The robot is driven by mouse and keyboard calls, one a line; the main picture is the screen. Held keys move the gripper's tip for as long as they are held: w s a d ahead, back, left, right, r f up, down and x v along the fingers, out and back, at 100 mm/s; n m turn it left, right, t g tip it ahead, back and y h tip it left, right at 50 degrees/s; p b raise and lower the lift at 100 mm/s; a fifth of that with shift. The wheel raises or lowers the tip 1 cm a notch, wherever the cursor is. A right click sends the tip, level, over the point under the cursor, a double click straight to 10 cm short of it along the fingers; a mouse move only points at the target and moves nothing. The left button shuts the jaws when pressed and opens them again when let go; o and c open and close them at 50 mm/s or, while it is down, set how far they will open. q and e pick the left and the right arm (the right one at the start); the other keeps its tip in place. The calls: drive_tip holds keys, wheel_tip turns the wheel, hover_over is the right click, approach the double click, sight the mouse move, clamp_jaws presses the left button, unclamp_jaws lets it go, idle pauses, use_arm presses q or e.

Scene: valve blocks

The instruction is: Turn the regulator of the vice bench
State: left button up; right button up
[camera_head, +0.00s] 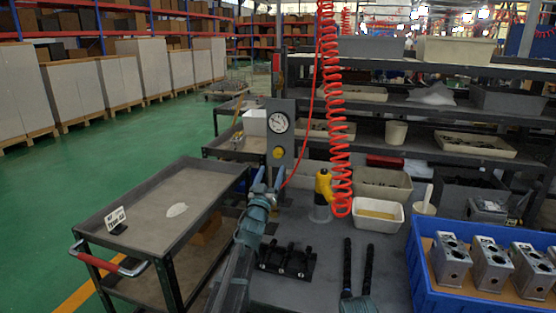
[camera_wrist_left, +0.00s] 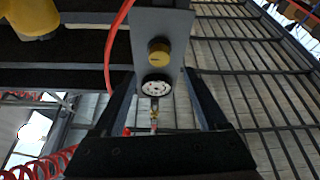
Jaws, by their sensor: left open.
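The regulator is a round yellow knob (camera_head: 278,153) on a grey upright panel (camera_head: 287,108) at the back of the bench, below a white dial gauge (camera_head: 278,122). My left gripper (camera_head: 267,176) is open just below and in front of the knob, apart from it as far as I can tell. In the left wrist view the knob (camera_wrist_left: 158,52) and gauge (camera_wrist_left: 156,88) show between the two spread fingers of the left gripper (camera_wrist_left: 159,76). My right gripper (camera_head: 358,248) is low over the bench at the bottom, its two black fingers apart and empty.
A red coiled hose (camera_head: 335,120) hangs right of the panel, near a yellow-and-black tool (camera_head: 323,187). A black holder (camera_head: 287,260) sits on the bench (camera_head: 320,285). A blue crate (camera_head: 423,270) of metal valve blocks is at right, a grey cart (camera_head: 170,195) at left.

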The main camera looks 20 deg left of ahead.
sight(277, 154)
use_arm(q)
drive_tip(key=p+x, duration=0.3)
drive_tip(key=x, duration=0.4)
drive_tip(key=shift+w+r, duration=0.15)
drive_tip(key=shift+w, duration=0.05)
drive_tip(key=shift+c, duration=0.2)
clamp_jaws()
